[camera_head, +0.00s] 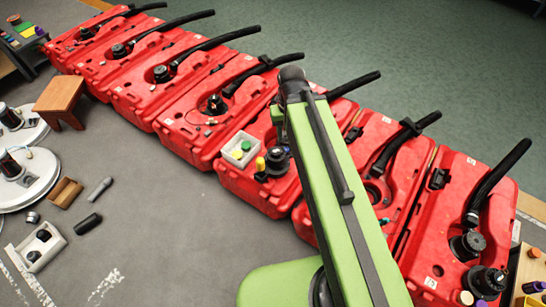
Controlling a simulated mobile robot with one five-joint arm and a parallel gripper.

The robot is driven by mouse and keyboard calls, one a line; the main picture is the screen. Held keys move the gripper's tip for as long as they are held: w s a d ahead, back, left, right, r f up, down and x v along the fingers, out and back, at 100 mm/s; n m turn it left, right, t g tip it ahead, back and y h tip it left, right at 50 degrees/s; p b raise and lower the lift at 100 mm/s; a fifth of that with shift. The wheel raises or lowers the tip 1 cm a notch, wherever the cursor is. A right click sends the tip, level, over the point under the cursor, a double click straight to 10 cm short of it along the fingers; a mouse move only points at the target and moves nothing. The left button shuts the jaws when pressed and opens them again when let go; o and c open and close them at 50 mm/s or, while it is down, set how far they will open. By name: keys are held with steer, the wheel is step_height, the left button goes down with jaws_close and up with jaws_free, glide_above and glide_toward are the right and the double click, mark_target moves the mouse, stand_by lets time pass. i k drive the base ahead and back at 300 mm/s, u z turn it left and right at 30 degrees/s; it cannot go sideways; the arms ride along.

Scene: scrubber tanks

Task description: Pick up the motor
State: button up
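Several black round motor-like parts are in view, and I cannot tell which one is the motor of the task. One dark unit (277,160) sits on the red tank just left of my arm. Another black unit (485,281) sits at the front of the rightmost red tank. Dark cylindrical units also stand on the white round stands at the left, one on the upper stand (10,117) and one on the lower stand (11,168). My green arm rises from the bottom middle and covers part of the tanks. My gripper cannot be made out.
A row of red tanks (140,92) with black hoses runs from upper left to lower right. A white box (240,139) holds small coloured parts. A brown stool (59,96), a pale tray (20,254) and loose cylinders (88,223) are on the grey floor at the left. Floor between is clear.

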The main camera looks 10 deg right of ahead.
mark_target(278, 163)
steer(key=z, duration=0.05)
steer(key=k, duration=1)
steer(key=u, duration=0.4)
steer(key=i, duration=0.45)
steer(key=u, duration=0.7)
steer(key=i, duration=1.6)
steer(key=z, duration=0.15)
